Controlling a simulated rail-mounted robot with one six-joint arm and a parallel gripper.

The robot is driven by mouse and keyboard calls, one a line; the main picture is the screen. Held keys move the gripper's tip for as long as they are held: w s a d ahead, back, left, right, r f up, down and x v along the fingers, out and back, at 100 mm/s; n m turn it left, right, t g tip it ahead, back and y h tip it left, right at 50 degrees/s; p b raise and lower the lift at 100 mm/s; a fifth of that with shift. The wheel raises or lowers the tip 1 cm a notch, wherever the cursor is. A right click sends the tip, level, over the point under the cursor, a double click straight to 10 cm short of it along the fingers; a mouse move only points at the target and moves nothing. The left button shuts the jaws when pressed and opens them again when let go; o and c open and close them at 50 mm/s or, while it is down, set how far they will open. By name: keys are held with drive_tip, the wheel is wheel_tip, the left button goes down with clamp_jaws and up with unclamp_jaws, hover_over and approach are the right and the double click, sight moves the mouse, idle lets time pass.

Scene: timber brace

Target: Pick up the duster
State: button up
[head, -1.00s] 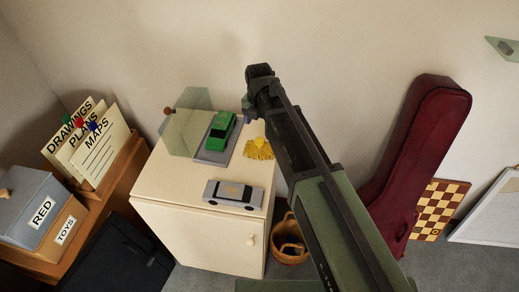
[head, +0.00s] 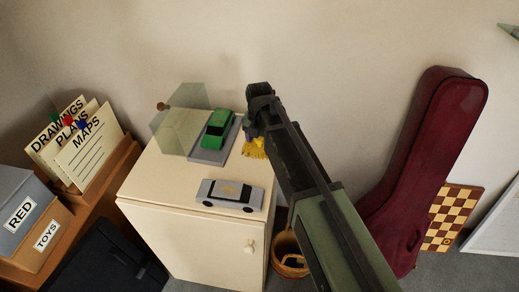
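The yellow duster (head: 254,150) lies on the back right part of the cream cabinet top (head: 165,185), right of the green toy car. Only its fringed lower left part shows; my arm hides the rest. My gripper (head: 251,131) is at the duster's upper edge in the head view, at the far end of my arm. Its dark fingers are small and overlap the duster, so I cannot tell whether they touch it or are open or shut.
A green toy car (head: 218,130) on a grey base stands beside a clear angled panel (head: 180,125). A silver toy car (head: 229,195) sits near the front edge. A wicker basket (head: 288,262) is on the floor right of the cabinet. A red instrument case (head: 425,165) leans at right.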

drive_tip(key=c, duration=0.9)
drive_tip(key=shift+r, duration=0.15)
wheel_tip(320, 180, up, 20)
drive_tip(key=p, duration=2)
